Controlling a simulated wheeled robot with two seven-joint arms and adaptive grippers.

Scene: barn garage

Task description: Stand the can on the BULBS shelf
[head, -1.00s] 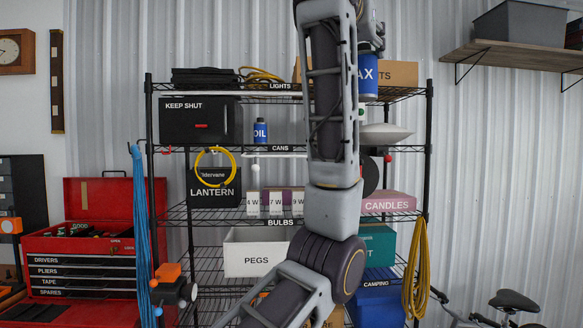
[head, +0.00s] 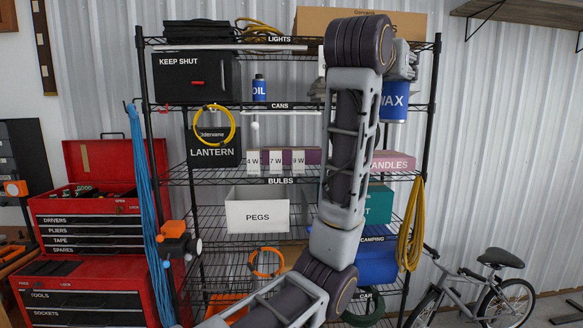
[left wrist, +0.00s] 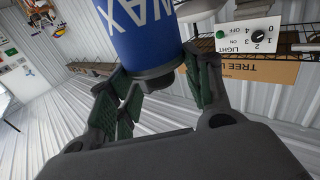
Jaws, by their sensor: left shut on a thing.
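The blue can (head: 394,103) with white WAX lettering is held by my left gripper (head: 402,72). In the head view it is upright, at about the height of the CANS shelf near the rack's right post. The left wrist view shows the can (left wrist: 145,35) between the gripper's two fingers (left wrist: 158,85), with its dark end toward the camera. The BULBS shelf (head: 240,180) is the wire shelf below, with its label (head: 280,181) on the front edge. My left arm hides part of that shelf right of the bulb boxes. My right gripper is not in view.
On the BULBS shelf stand the LANTERN box (head: 213,148), small bulb boxes (head: 276,161) and the pink CANDLES box (head: 393,162). A blue OIL can (head: 259,89) stands on the CANS shelf above. Yellow cord (head: 411,225) hangs at the right post.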

